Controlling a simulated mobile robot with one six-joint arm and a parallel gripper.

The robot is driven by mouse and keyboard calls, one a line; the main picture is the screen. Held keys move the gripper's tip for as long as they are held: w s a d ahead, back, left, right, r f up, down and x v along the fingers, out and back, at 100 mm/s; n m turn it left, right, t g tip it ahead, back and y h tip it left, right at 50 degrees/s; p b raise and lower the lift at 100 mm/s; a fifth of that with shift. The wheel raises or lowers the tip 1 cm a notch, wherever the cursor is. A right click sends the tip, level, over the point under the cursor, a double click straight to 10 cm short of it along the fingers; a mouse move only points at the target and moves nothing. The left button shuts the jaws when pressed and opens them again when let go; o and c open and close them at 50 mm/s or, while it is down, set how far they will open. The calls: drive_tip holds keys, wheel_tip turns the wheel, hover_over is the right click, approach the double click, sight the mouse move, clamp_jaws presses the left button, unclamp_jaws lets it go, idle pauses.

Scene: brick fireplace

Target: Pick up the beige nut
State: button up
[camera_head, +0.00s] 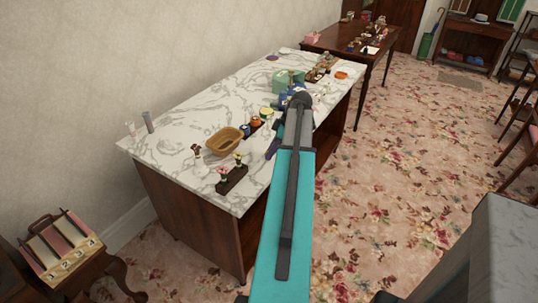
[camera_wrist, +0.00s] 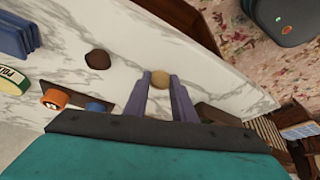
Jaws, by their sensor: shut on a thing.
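The beige nut (camera_wrist: 161,79) is a small round tan thing in the wrist view, between the fingertips of my gripper (camera_wrist: 160,84). The two purple-grey fingers are shut on it, one on each side. White marble lies behind it; I cannot tell whether the nut touches the surface. In the head view my gripper end (camera_head: 300,98) is over the right side of the marble-topped counter (camera_head: 190,118), and the nut is not visible there, hidden by my arm.
In the wrist view a brown round thing (camera_wrist: 97,59) lies left of the nut. Orange and blue rolls (camera_wrist: 56,98) are on the lower left. In the head view a tan basket (camera_head: 225,143), a dark flower holder (camera_head: 232,180) and green boxes (camera_head: 281,84) stand on the counter.

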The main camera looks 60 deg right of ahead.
drive_tip(key=shift+r, duration=0.15)
drive_tip(key=shift+r+b, duration=0.35)
drive_tip(key=shift+r, duration=0.7)
drive_tip(key=s+a+r+b, duration=0.1)
drive_tip(key=s+a, duration=0.1)
drive_tip(key=s, duration=0.5)
drive_tip(key=s+a+r+b, duration=0.1)
drive_tip(key=s+a, duration=0.1)
drive_tip(key=s, duration=0.6)
drive_tip(key=shift+s+r+b, duration=0.25)
drive_tip(key=shift+r+b, duration=0.05)
drive_tip(key=shift+b, duration=0.05)
